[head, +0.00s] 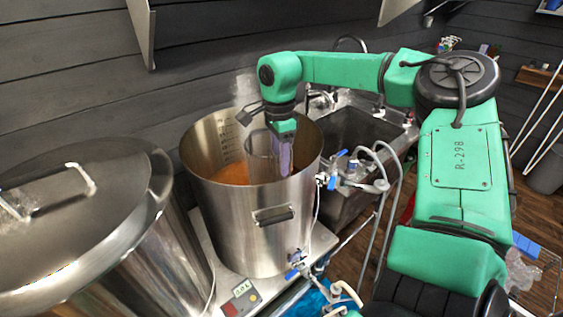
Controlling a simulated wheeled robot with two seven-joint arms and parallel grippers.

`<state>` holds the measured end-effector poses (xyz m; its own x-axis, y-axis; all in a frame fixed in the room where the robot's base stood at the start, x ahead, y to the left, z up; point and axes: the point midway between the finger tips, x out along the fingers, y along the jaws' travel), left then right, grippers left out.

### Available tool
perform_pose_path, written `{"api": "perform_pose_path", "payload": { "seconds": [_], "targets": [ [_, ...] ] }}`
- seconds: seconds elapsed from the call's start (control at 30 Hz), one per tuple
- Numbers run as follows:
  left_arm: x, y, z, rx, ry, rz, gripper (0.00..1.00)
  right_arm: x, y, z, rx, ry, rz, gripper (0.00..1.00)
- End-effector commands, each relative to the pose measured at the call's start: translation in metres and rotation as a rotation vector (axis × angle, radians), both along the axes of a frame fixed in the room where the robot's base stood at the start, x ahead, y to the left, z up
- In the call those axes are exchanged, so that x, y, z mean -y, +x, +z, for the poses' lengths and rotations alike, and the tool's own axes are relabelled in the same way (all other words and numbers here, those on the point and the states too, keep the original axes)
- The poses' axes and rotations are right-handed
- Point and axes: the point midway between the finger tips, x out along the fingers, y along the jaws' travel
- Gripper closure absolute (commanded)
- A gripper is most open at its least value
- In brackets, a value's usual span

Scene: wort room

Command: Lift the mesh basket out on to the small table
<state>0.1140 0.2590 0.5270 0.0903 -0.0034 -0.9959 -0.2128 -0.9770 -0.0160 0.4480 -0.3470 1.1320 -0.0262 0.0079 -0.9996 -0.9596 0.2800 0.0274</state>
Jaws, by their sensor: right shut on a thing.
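The large steel pot (261,231) stands open, with orange-brown liquid (233,173) inside. A greyish see-through cylinder, which looks like the mesh basket (258,144), stands in the pot near its far right side. My right gripper (283,160) reaches down into the pot, pointing downward at the basket's right side. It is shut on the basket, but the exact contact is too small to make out. A long pale purple part shows below the gripper's dark body. The basket's lower part is hidden. My left gripper is not in view. I cannot pick out the small table.
A lidded steel vessel (88,222) stands close on the left. A sink (358,137) with a tap lies behind the pot on the right. Valves and hoses (372,184) stick out at the pot's right side. A small controller (241,299) sits in front.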

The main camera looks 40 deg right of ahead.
Motion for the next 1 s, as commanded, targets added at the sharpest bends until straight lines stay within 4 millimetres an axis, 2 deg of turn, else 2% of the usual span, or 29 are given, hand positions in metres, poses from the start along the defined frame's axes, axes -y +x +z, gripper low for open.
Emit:
{"api": "perform_pose_path", "payload": {
  "seconds": [0.1, 0.37, 1.0],
  "targets": [
    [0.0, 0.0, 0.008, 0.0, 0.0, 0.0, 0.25, 0.001, 0.005, 0.009, 0.003, -0.001, 0.0, 1.0],
    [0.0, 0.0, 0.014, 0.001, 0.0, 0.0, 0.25, 0.002, 0.009, 0.017, 0.003, 0.0, 0.0, 1.0],
    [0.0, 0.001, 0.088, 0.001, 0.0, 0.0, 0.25, 0.002, 0.008, 0.114, 0.003, 0.0, 0.001, 1.0]
  ]
}}
